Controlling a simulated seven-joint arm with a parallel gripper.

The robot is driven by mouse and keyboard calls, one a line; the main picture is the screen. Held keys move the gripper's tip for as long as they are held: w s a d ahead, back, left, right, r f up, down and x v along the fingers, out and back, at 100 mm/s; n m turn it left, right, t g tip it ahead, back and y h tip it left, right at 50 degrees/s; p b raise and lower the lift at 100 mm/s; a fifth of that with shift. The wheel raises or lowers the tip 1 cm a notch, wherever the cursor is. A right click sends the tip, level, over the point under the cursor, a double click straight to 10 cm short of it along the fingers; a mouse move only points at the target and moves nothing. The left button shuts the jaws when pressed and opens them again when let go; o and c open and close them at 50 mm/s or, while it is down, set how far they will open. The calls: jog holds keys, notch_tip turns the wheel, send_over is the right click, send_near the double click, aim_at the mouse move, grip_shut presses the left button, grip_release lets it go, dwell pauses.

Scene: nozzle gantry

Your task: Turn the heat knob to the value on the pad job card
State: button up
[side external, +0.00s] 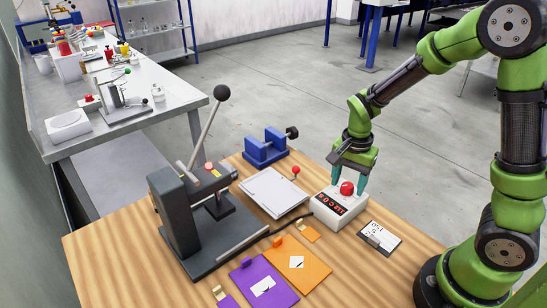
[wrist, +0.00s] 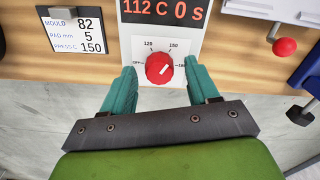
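The red heat knob (wrist: 159,69) sits on a white control box (wrist: 132,45) whose dial reads OFF, 120, 150 and 180. A pale mark on the knob seems to point up and right; its exact setting is hard to tell. The box display reads 112 C and 0 S. My gripper (wrist: 160,72) is open, with one teal finger on each side of the knob and visible gaps. In the side view my gripper (side external: 349,180) is down around the knob (side external: 347,188). The job card (wrist: 77,30) reads MOULD 82, PAD mm 5, PRESS C 150.
A grey lever press (side external: 180,225) stands left of the box. A white platen (side external: 272,193), a blue vice-like block (side external: 264,147) and a red-balled lever (side external: 295,170) are near the back. Purple (side external: 262,284) and orange (side external: 300,262) pads lie in front.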

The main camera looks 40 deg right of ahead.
aim_at(347, 184)
notch_tip(347, 184, up, 17)
dwell(0.7)
jog(key=s+a+r+n+t+y, duration=0.1)
jog(key=s+a+n+t+y, duration=0.1)
jog(key=s+a+n+t, duration=0.5)
jog(key=s+n, duration=0.2)
jog(key=n, duration=0.2)
jog(key=shift+r, duration=0.3)
